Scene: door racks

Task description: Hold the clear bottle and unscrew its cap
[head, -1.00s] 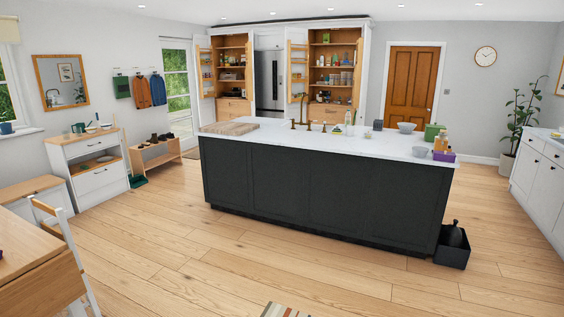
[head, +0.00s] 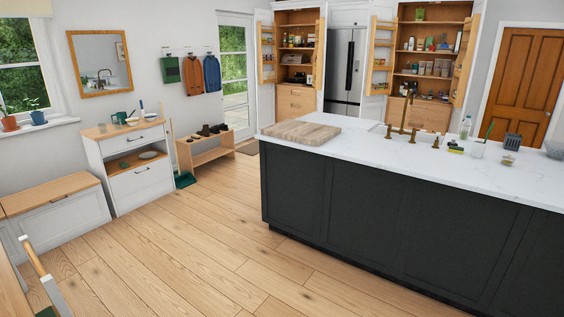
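A small clear bottle (head: 465,127) stands upright on the white top of the kitchen island (head: 345,146), behind the sink area and right of the brass tap (head: 405,112). It is far off and small, so its cap is not clear to see. I cannot tell if it is the task's bottle. Neither of my grippers shows in the head view.
The dark island fills the right side. A wooden board (head: 301,132) lies on its left end. A white cabinet (head: 130,168) and a shoe bench (head: 207,148) stand along the left wall. The middle floor (head: 190,255) is clear.

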